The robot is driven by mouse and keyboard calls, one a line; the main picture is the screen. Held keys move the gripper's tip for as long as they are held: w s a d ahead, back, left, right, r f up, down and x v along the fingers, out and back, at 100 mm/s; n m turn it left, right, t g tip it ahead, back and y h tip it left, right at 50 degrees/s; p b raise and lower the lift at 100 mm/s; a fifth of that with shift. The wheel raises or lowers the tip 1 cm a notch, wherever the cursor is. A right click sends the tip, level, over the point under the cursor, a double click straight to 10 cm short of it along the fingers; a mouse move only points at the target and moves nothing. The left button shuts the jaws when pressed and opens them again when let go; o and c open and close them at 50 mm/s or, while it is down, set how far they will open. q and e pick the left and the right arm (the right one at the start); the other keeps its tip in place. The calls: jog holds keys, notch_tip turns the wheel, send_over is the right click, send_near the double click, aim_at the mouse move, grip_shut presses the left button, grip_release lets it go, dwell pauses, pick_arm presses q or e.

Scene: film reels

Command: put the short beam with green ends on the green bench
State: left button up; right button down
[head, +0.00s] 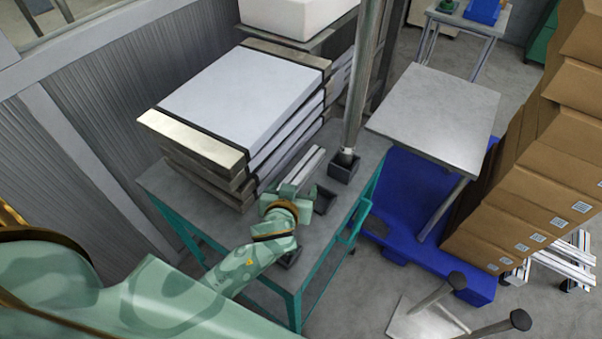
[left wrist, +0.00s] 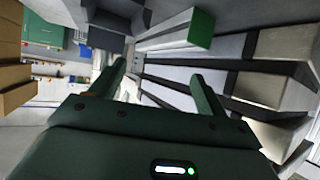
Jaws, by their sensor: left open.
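The green bench (head: 312,250) has a grey top and teal-green legs. A short grey beam with a green end (left wrist: 201,28) shows in the left wrist view, above and outside the finger gap. In the head view, pale bars (head: 306,166), probably this beam, lie by the gripper over the bench; their ends are partly hidden. My left gripper (head: 297,187) is low over the bench, beside the panel stack. In the left wrist view its fingers (left wrist: 158,72) are apart, with nothing clearly held between them. My right gripper is not in view.
A stack of pale panels with dark straps (head: 240,95) fills the back of the bench. A post stands in a dark socket (head: 343,166); another dark socket (head: 325,201) is nearby. A blue pallet (head: 408,205), a grey table (head: 440,112) and stacked cartons (head: 525,215) stand to the right.

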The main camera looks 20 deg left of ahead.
aim_at(301, 170)
pick_arm(q)
jog(key=x, duration=0.5)
jog(key=shift+d+b, duration=0.1)
jog(key=shift+b, duration=0.25)
jog(key=b+x, duration=0.1)
jog(key=x, duration=0.4)
jog(key=shift+w, duration=0.3)
jog(key=shift+r, duration=0.1)
jog(key=c, duration=0.3)
jog(key=shift+s, duration=0.1)
grip_shut()
